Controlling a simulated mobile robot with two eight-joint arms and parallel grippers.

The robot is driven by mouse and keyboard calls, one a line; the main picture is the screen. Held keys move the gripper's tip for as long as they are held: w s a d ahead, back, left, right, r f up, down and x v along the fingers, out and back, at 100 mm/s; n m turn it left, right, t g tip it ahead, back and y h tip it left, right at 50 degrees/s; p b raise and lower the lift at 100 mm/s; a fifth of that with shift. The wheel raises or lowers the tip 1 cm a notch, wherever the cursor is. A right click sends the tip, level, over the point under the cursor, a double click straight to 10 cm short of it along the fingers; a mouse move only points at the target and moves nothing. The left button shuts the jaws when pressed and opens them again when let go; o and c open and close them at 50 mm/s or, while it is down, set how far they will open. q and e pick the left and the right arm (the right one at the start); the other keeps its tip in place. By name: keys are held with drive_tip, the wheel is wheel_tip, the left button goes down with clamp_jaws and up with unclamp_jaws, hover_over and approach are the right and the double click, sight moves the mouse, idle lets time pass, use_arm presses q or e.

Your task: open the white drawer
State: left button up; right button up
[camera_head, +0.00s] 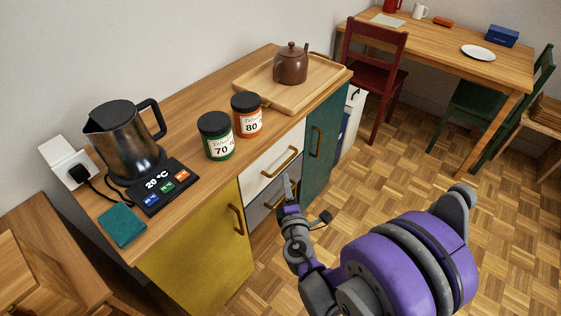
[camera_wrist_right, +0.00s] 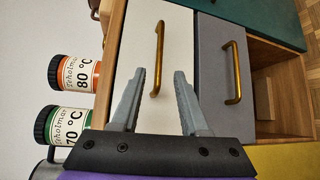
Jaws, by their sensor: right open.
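The white drawer (camera_head: 258,178) is at the top middle of the wooden cabinet, and its front looks shut. It carries a brass bar handle (camera_head: 280,162). The right wrist view shows the white drawer front (camera_wrist_right: 133,38) turned on its side, with its handle (camera_wrist_right: 158,50) ahead of the fingers. My right gripper (camera_head: 288,186) is open, just in front of the drawers and below the white drawer's handle in the head view. In the wrist view, one end of the handle appears between the two fingertips (camera_wrist_right: 160,74); contact is not clear. My left gripper is not in view.
A grey drawer (camera_wrist_right: 222,63) with its own brass handle (camera_wrist_right: 231,75) lies directly below. A yellow door (camera_head: 205,262) and a teal door (camera_head: 320,150) flank the drawers. Green (camera_head: 217,140) and orange (camera_head: 247,117) jars stand on top. The parquet floor to the right is clear.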

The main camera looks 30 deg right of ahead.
sight(284, 163)
drive_tip(key=x, duration=1)
drive_tip(key=shift+r+b, duration=0.1)
drive_tip(key=shift+b, duration=0.25)
clamp_jaws()
idle(0.8)
